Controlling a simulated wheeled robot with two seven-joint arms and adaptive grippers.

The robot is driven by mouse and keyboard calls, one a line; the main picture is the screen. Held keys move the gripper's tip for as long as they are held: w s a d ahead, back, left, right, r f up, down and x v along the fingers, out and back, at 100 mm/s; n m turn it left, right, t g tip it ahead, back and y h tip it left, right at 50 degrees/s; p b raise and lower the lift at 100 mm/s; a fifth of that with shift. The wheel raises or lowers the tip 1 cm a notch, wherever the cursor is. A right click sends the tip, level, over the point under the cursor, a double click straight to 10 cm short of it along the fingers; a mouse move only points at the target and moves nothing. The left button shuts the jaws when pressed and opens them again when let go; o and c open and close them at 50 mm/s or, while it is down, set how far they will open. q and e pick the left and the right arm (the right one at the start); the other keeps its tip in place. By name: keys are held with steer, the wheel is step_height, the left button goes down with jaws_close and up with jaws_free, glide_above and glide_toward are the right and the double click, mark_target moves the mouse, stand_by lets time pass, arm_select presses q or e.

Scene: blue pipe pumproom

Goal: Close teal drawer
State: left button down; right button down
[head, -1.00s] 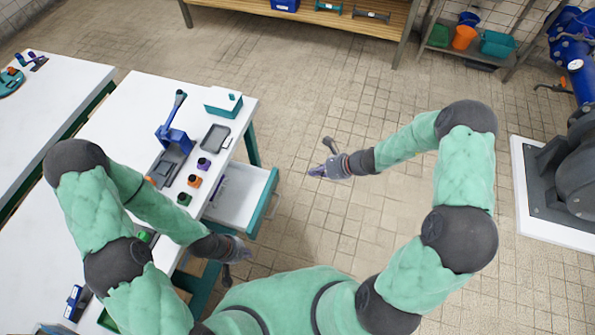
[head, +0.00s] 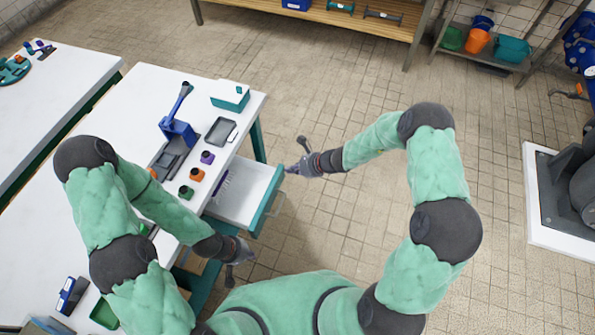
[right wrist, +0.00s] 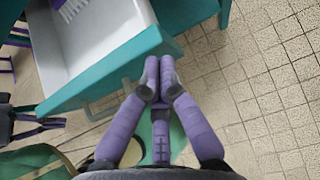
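The teal drawer (head: 266,203) is pulled out from the right side of the white workbench. It has a teal front, a white inside and a bar handle (right wrist: 100,112). A purple item (head: 221,187) lies inside it. My right gripper (head: 290,169) is just beyond the drawer's far front corner. In the right wrist view its purple fingertips (right wrist: 160,64) are together with nothing between them, close to the drawer front (right wrist: 150,48); I cannot tell whether they touch. My left gripper (head: 243,255) hangs beside the bench, nearer than the drawer; its fingers are unclear.
The workbench (head: 140,95) carries a blue press (head: 178,130), a grey tray (head: 220,131), a teal box (head: 230,95) and several small coloured pieces. A shelf (head: 330,20) stands at the back. The tiled floor right of the drawer is clear.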

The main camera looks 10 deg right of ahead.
stand_by(0.3)
steer(key=w+a, duration=0.2)
steer(key=a, duration=0.2)
steer(key=w+a+b, duration=0.1)
steer(key=w+a, duration=0.2)
steer(key=a, duration=0.1)
steer(key=w+a, duration=0.2)
steer(key=a, duration=0.2)
steer(key=shift+w+a, duration=0.3)
steer(key=shift+w, duration=0.05)
steer(key=shift+w+a, duration=0.35)
steer(key=shift+a, duration=0.25)
